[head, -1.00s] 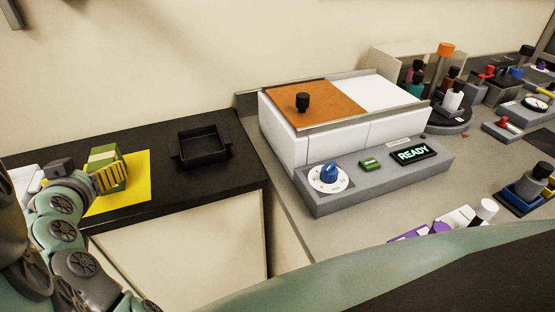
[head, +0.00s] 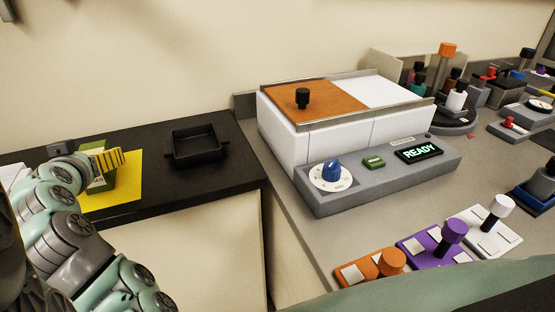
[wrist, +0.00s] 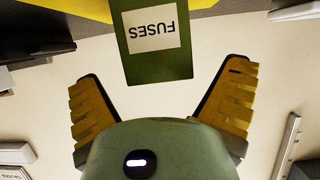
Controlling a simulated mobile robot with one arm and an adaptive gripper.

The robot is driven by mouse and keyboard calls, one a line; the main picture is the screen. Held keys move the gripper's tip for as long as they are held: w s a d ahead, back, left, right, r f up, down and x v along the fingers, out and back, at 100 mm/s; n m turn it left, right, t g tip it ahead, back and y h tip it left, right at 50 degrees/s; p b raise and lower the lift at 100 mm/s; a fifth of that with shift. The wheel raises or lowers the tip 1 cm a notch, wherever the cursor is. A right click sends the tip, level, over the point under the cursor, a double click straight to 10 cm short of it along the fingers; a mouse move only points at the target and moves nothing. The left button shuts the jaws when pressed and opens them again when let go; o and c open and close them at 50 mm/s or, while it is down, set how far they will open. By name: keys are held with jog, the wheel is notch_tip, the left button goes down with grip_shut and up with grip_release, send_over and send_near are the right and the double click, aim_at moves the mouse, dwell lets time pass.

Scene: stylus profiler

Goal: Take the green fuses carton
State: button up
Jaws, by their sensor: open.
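The green fuses carton (head: 101,184) stands on a yellow mat (head: 128,194) on the dark counter at left. My gripper (head: 110,160) is in front of its upper part in the head view and hides some of it. In the wrist view the carton (wrist: 160,66) shows upside down with a white FUSES label, ahead of and between the two spread yellow fingers. My gripper (wrist: 163,75) is open, with a visible gap on each side of the carton. I cannot tell how far the carton reaches in between the fingertips.
A black tray (head: 196,145) sits right of the mat. A white machine (head: 340,135) with an orange-brown lid and a READY display (head: 419,153) stands on the grey bench. Orange (head: 372,268), purple (head: 436,243) and white (head: 485,230) knobbed blocks lie in front of it.

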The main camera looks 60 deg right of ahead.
jog(key=shift+x, duration=1.4)
jog(key=shift+c, duration=0.3)
jog(key=c, duration=1.3)
jog(key=shift+r, duration=0.15)
